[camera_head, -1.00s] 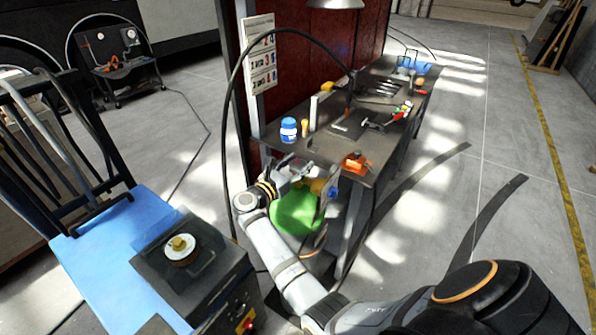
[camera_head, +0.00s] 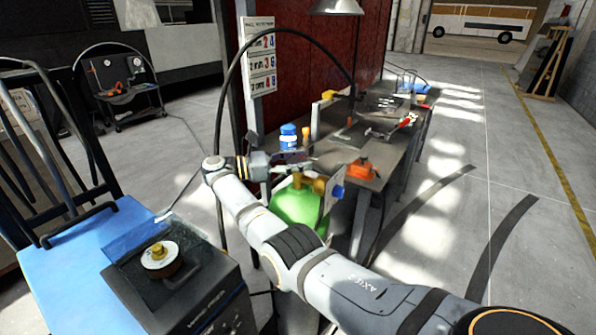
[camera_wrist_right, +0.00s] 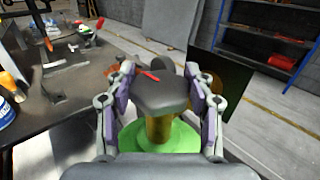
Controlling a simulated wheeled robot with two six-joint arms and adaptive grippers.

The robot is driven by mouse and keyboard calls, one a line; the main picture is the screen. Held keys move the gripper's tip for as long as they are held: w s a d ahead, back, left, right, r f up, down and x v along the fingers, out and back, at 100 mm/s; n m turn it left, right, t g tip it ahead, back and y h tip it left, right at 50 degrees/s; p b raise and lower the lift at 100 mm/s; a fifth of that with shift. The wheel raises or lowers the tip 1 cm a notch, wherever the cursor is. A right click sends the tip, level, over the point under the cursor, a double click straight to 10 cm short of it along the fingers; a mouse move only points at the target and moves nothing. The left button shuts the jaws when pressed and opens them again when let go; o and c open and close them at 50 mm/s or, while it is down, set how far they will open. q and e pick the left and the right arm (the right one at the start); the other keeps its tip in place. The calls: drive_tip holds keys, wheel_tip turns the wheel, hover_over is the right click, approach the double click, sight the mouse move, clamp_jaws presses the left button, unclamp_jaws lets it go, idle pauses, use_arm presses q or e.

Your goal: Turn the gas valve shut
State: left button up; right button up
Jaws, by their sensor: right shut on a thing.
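The green gas bottle (camera_head: 296,208) stands at the near end of the workbench, with a brass valve (camera_head: 318,184) on top. In the right wrist view the valve's dark grey handle (camera_wrist_right: 162,98) with a red mark sits above the brass stem (camera_wrist_right: 159,128) and green bottle top (camera_wrist_right: 140,140). My right gripper (camera_wrist_right: 161,78) is shut on the handle, one finger on each side. In the head view this gripper (camera_head: 290,163) reaches in from the left over the bottle top and partly hides the handle. My left gripper is not in view.
The workbench (camera_head: 335,152) holds a blue-and-white jar (camera_head: 289,137), an orange tool (camera_head: 361,169) and several hand tools. A black hose arches over the bottle. Open floor lies right of the bench.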

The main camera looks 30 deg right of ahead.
sight(299, 160)
idle(0.3)
drive_tip(key=o, duration=1.2)
wheel_tip(299, 160, up, 10)
drive_tip(key=shift+f, duration=0.1)
drive_tip(key=shift+d, duration=0.1)
